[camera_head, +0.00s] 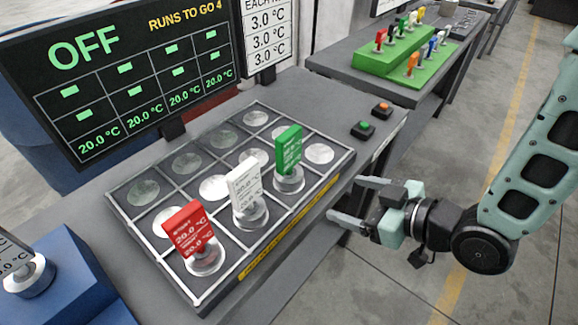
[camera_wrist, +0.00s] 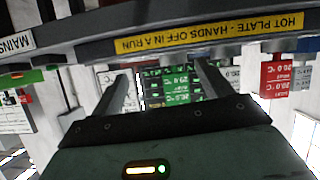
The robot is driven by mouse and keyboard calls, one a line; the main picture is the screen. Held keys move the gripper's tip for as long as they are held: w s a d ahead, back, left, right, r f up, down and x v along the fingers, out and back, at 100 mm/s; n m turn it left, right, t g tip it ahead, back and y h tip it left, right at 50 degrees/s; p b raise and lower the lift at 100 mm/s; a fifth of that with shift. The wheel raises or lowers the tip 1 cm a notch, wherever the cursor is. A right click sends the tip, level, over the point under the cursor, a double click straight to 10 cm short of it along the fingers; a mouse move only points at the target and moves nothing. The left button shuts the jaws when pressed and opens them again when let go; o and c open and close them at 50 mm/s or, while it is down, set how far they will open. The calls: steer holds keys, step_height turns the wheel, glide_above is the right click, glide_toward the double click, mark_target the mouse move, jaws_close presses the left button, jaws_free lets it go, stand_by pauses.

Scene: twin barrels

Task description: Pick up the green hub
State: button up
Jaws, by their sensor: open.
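The green hub (camera_head: 289,148) is an upright green tag with small readouts on a round clear base. It stands in a cell toward the right side of the gridded hot plate (camera_head: 190,308). My gripper (camera_head: 349,199) is open and empty, to the right of the plate's front edge and apart from the green hub. In the wrist view the picture is upside down, and green readout panels (camera_wrist: 182,86) show between the fingers of my gripper (camera_wrist: 163,70).
A white tag (camera_head: 244,189) and a red tag (camera_head: 188,230) stand on the same plate, left of the green hub. A dark display (camera_head: 125,70) stands behind. Two push-buttons (camera_head: 363,130) are at the right. A green rack (camera_head: 408,60) with coloured pieces is on the far table.

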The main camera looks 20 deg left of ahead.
mark_target(293, 162)
steer(key=a+y+b, duration=0.2)
steer(key=b, duration=0.3)
steer(key=a+r+t+y+b, duration=0.1)
steer(key=a+y+b, duration=0.1)
steer(key=b, duration=0.3)
steer(key=shift+y, duration=0.3)
steer(key=x, duration=0.2)
steer(key=p+x, duration=0.1)
steer(key=x, duration=0.1)
steer(key=r+p+x, duration=0.1)
steer(key=x, duration=0.1)
steer(key=shift+a, duration=0.1)
steer(key=shift+m+t, duration=0.3)
steer(key=shift+p+x, duration=0.75)
steer(key=shift+x, duration=2.35)
steer(key=shift+r, duration=0.1)
steer(key=c, duration=1.7)
steer(key=shift+r, duration=0.1)
